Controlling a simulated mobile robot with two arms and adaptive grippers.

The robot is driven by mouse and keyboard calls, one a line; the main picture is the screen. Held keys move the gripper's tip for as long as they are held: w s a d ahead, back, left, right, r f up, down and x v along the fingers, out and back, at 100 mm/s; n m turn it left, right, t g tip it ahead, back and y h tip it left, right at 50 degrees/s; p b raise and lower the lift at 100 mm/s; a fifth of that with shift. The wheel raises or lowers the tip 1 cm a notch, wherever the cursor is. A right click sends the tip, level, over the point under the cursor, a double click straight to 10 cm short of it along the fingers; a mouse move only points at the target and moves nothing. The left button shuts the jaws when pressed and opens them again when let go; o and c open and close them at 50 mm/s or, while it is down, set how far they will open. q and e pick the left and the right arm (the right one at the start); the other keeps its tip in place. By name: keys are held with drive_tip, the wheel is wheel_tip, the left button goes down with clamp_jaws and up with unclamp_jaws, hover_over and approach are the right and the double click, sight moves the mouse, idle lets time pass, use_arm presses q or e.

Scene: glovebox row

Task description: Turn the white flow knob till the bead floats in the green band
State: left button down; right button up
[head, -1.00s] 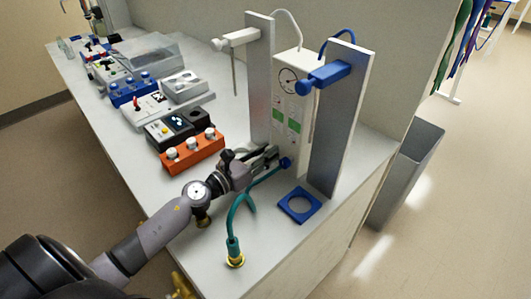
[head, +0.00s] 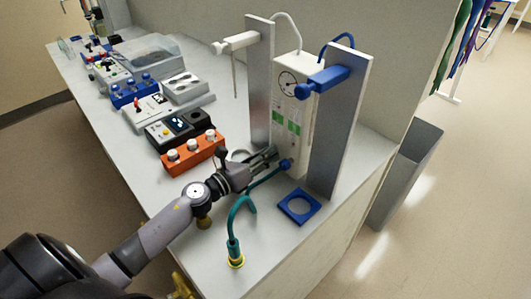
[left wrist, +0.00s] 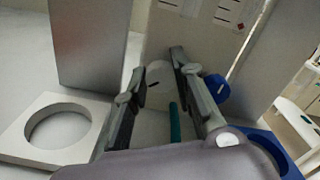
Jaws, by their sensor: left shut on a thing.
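The tall white flow panel (head: 285,158) stands upright between two grey posts, with a round gauge and two green bands (head: 278,117) on its face. The bead is too small to make out. My left gripper (head: 273,153) is at the panel's lower front. In the left wrist view, the white flow knob (left wrist: 158,76), with a dark mark, sits between the fingers (left wrist: 178,82), which are shut on it. A blue knob (head: 286,164) is just right of the fingers; it also shows in the left wrist view (left wrist: 217,88). My right gripper is out of view.
A teal hose (head: 234,222) rises from the bench and runs below the gripper. A blue ring holder (head: 283,207) lies at right, a white one (left wrist: 22,133) at left. Grey posts (head: 338,130) flank the panel. An orange block (head: 175,168) stands left.

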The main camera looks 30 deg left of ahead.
use_arm(q)
drive_tip(key=n+p, duration=0.1)
drive_tip(key=n, duration=0.2)
drive_tip(key=shift+n, duration=0.4)
drive_tip(key=n+p, duration=0.1)
drive_tip(key=n, duration=0.2)
drive_tip(key=shift+a+n, duration=0.1)
drive_tip(key=shift+n, duration=0.2)
drive_tip(key=n+p, duration=0.2)
drive_tip(key=n, duration=0.2)
drive_tip(key=shift+f+n+p, duration=0.1)
drive_tip(key=shift+n+p, duration=0.2)
drive_tip(key=shift+n, duration=0.9)
drive_tip(key=c, duration=1.3)
unclamp_jaws()
drive_tip(key=shift+c, duration=0.2)
